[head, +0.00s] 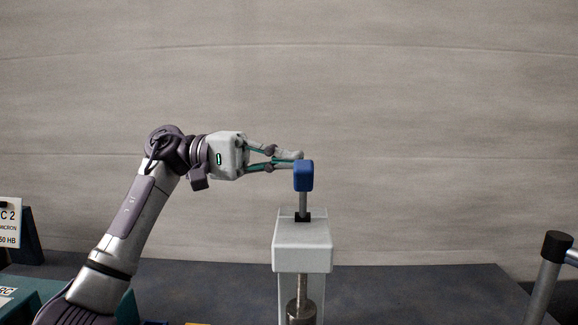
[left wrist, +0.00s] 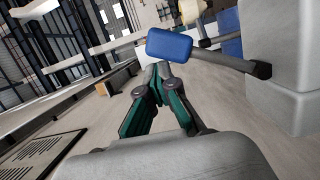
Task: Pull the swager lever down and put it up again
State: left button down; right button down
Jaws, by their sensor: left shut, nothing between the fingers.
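The swager lever has a blue handle (head: 304,176) on a thin metal rod, which rises upright from the white machine head (head: 302,250). The blue handle also shows in the left wrist view (left wrist: 170,46), just beyond the fingertips, with its dark rod joint at the grey machine body (left wrist: 290,60). My left gripper (head: 297,160) is shut and empty, level with the top of the handle. In the head view its tips overlap the handle's upper edge; I cannot tell whether they touch. My right gripper is not in view.
A metal shaft (head: 300,300) stands below the machine head. A grey post with a black cap (head: 556,246) is at the right edge. A sign (head: 9,222) stands at the far left. The dark surface beside the machine looks clear.

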pick_arm(q)
jog(key=shift+s+f, duration=0.15)
jog(key=shift+f, duration=0.05)
dwell(0.3)
jog(key=v, duration=1.2)
jog(key=shift+r, duration=0.2)
